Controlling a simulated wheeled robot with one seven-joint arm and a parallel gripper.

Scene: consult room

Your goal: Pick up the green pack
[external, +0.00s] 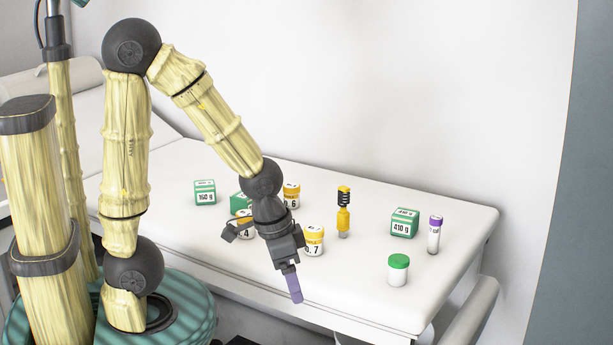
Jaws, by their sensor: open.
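Three green-and-white box packs are on the white padded table (340,185). One pack (204,192) with a "160 g" label stands at the back left. Another pack (238,198) is partly hidden behind my arm and its label cannot be read. The third pack (404,223), labelled "410 g", stands on the right. My gripper (294,288) is open and empty, pointing down near the table's front edge, with a purple fingertip showing. It is apart from all three packs.
Yellow-capped jars (291,194) (314,240) (244,228) stand around my wrist. A green-capped jar (398,270) and a purple-capped tube (434,235) stand near the right pack.

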